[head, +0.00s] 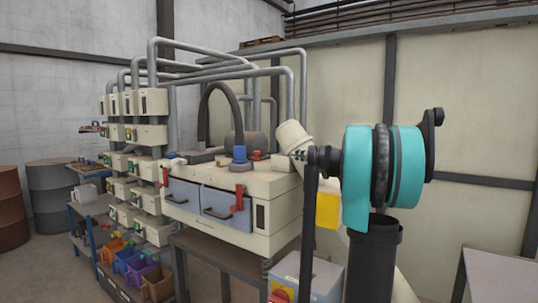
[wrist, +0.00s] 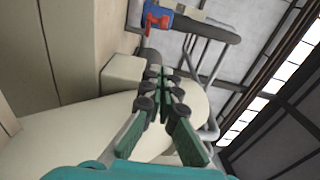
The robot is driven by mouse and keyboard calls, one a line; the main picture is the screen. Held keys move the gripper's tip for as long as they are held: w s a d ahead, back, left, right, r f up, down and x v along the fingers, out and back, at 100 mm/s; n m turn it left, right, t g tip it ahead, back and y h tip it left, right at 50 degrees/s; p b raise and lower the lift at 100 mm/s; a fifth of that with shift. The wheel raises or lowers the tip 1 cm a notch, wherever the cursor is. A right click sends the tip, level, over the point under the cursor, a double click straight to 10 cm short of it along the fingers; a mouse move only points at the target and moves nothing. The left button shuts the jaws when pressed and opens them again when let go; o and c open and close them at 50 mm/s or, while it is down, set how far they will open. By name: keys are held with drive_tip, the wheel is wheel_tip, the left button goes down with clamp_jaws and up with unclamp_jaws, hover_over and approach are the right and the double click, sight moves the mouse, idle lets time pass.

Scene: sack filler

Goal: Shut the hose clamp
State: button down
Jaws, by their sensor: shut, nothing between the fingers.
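A dark hose (head: 233,108) arches over the cream machine and comes down into a blue clamp (head: 239,154) on the machine's top. In the wrist view a blue clamp (wrist: 160,12) with a red lever (wrist: 156,22) shows at the top edge, partly cut off, beside a dark hose (wrist: 208,31). I cannot tell from these views whether the lever is open or closed. My gripper (wrist: 162,74) is shut and empty, with its green-padded fingers below the clamp in the wrist picture and apart from it.
The cream machine (head: 270,184) has blue-grey drawers (head: 222,206) with red latches and stands on a dark frame. Grey pipes (head: 230,62) run above it. My teal arm blocks the view right of the machine. Colored bins (head: 157,283) and drums (head: 52,189) stand at left.

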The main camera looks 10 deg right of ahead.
drive_tip(key=x, duration=1)
drive_tip(key=shift+a, duration=1.95)
drive_tip(key=shift+a+m, duration=0.1)
drive_tip(key=shift+m, duration=0.2)
drive_tip(key=shift+s+a+t+h, duration=0.1)
drive_tip(key=shift+a+t+h, duration=0.1)
drive_tip(key=shift+t+h, duration=0.15)
